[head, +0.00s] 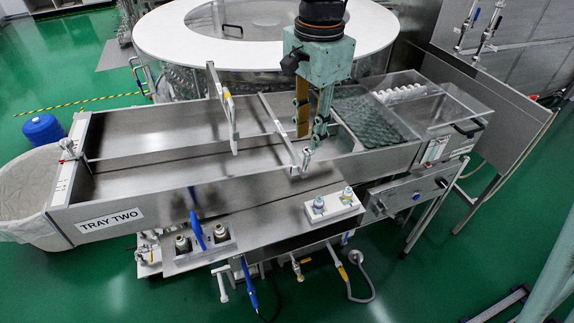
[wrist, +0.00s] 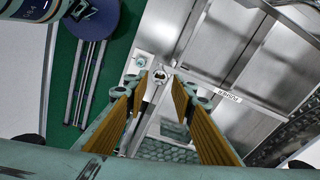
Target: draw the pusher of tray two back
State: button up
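Tray two is the steel trough labelled "TRAY TWO" (head: 110,220), in front of the round white machine. A low cross bar (head: 278,128), seemingly the pusher, spans the trough, with a small metal knob at its near end (head: 306,157). My gripper (head: 311,136) points down just above this near end. In the wrist view, my gripper (wrist: 160,82) is open, its yellow-padded fingers apart. A round metal knob (wrist: 160,76) shows between the fingertips. A plate with a "PUSHER" label (wrist: 228,95) lies to its right. I cannot tell whether the fingers touch the knob.
A taller upright plate (head: 222,108) crosses the trough further left. A green textured mat (head: 370,118) and a clear-covered box (head: 445,108) lie to the right. The round machine (head: 165,35) stands behind. The trough between the left end and the tall plate is clear.

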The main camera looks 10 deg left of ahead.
aim_at(307, 160)
jog(key=shift+w+a+f, duration=0.1)
jog(key=shift+f, duration=4.65)
grip_shut()
